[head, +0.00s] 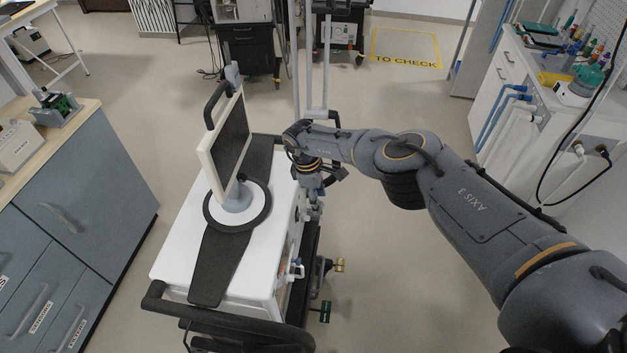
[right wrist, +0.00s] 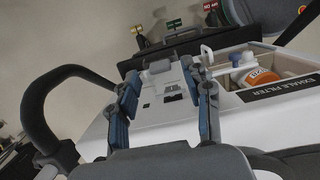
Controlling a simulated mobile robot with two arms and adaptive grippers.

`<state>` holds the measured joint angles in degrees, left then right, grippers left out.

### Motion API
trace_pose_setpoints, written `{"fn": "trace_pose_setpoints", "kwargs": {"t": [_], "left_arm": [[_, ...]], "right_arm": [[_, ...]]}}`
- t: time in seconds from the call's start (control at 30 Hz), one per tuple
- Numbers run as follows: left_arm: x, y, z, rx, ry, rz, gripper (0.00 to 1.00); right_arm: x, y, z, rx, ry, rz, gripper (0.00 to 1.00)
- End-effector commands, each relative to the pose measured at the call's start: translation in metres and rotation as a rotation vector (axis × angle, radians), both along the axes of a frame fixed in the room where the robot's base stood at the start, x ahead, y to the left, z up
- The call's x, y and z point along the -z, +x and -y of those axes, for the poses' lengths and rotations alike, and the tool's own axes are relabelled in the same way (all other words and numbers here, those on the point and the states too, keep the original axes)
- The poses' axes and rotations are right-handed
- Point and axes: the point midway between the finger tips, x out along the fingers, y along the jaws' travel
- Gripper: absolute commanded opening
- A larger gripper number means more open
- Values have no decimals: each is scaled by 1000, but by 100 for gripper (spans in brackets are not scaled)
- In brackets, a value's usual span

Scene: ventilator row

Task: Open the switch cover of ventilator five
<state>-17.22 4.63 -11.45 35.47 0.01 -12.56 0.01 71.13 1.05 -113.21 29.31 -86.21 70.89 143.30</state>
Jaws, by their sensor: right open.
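The ventilator (head: 180,262) is a white cart-mounted unit with a tilted screen (head: 232,140) on top. No number on it is readable. My right gripper (head: 316,184) is at the ventilator's right side, partly hidden by its own wrist. In the right wrist view, my right gripper (right wrist: 165,105) is open and empty, its two blue-grey fingers apart. Beyond and between the fingers is the ventilator's white side panel (right wrist: 150,108) with small dark and grey fittings (right wrist: 173,96). I cannot tell which fitting is the switch cover, or whether it is open. My left gripper is out of view.
An open compartment labelled EXHALE FILTER (right wrist: 282,90) holds an orange-and-white bottle (right wrist: 262,76) beside the right finger. A dark handle bar (head: 225,312) runs along the cart's near end. A grey cabinet (head: 85,195) stands left.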

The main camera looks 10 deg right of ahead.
Motion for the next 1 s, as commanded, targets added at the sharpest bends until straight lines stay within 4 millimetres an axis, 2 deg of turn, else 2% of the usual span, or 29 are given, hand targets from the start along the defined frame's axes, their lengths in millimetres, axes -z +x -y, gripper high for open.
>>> {"fn": "trace_pose_setpoints", "kwargs": {"t": [0.3, 0.5, 1.0], "left_arm": [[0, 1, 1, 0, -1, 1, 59], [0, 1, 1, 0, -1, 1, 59], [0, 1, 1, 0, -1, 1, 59]], "right_arm": [[-66, 5, -12, -2, 1, 2, 49], [-91, 7, -17, -1, 1, 0, 49], [-97, 7, -18, -1, 0, -1, 49]]}}
